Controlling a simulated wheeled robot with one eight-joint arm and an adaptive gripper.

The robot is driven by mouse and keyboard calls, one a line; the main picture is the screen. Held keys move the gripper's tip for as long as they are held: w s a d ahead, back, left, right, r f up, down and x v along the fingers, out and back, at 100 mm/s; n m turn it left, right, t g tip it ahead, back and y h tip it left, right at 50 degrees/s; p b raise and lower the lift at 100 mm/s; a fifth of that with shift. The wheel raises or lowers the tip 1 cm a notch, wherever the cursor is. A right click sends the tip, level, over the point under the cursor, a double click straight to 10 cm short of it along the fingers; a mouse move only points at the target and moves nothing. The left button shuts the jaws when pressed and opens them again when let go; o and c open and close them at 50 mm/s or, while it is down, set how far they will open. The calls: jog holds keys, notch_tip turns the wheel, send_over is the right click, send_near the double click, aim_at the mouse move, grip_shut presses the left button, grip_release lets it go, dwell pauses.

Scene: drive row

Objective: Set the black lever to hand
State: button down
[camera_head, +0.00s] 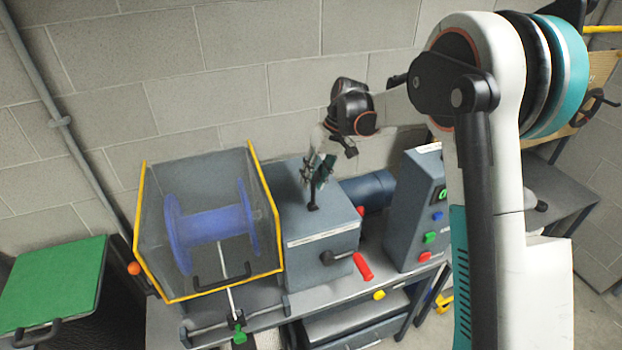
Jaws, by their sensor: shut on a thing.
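The black lever (313,193) stands up from the top of the grey gearbox housing (318,228). My gripper (314,176) is above the housing, shut on the lever's upper part, and hides most of it. The lever looks close to upright. Any label for its settings is too small to read here.
A yellow-edged clear guard (158,230) covers a blue spool (212,228) left of the housing. A control box (416,215) with coloured buttons stands right, with a blue motor (370,192) behind. The block wall is close behind.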

jog(key=shift+s, duration=0.1)
jog(key=c, duration=1.2)
grip_release()
jog(key=v, duration=1.2)
jog(key=s+d+f+m+t+h+b, duration=0.1)
jog(key=s+d+f+t+b, duration=0.15)
jog(key=s+b, duration=0.5)
jog(key=s+d+f+m+t+h+b, duration=0.1)
jog(key=s+d+f+t+b, duration=0.2)
jog(key=s, duration=0.8)
jog(key=s+d+f+m+t+h+b, duration=0.1)
jog(key=s+d+f+t+h+b, duration=0.1)
jog(key=s+f+b, duration=0.6)
jog(key=s+d+f+t, duration=0.1)
jog(key=s+d+f, duration=0.1)
jog(key=s+f, duration=0.3)
jog(key=shift+s+f, duration=0.15)
jog(key=shift+s, duration=0.9)
